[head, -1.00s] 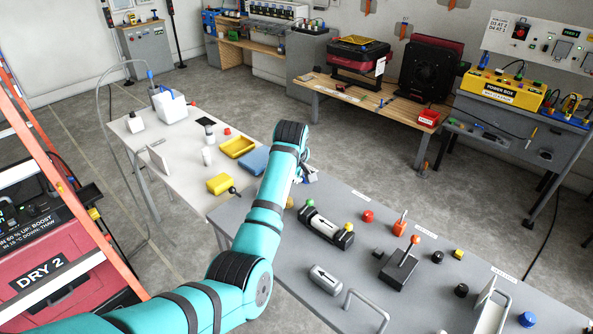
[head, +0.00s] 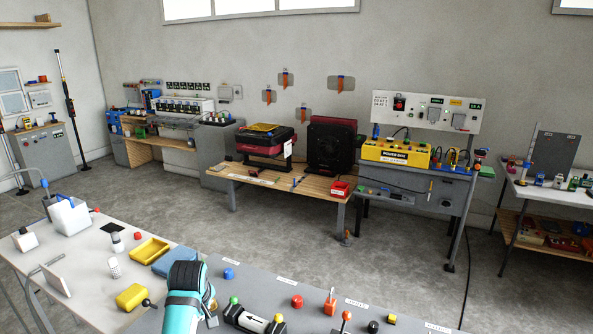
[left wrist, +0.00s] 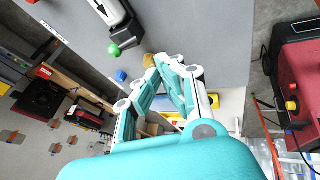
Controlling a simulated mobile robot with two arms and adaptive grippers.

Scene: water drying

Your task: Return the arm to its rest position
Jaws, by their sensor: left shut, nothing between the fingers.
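My left arm, teal with dark bands, rises from the bottom edge of the head view, over the near tables. Its wrist end stands just below the blue tray (head: 174,262). In the head view most of the left gripper is hidden behind the wrist. In the left wrist view the left gripper (left wrist: 172,66) has its teal and white fingers drawn together, shut and empty. It is over the edge of the grey table (left wrist: 200,35), near a tan knob (left wrist: 149,60). My right gripper is in neither view.
On the grey table stand a black device with a green knob (head: 234,300), a blue knob (head: 228,273) and a red button (head: 297,301). Open floor lies beyond.

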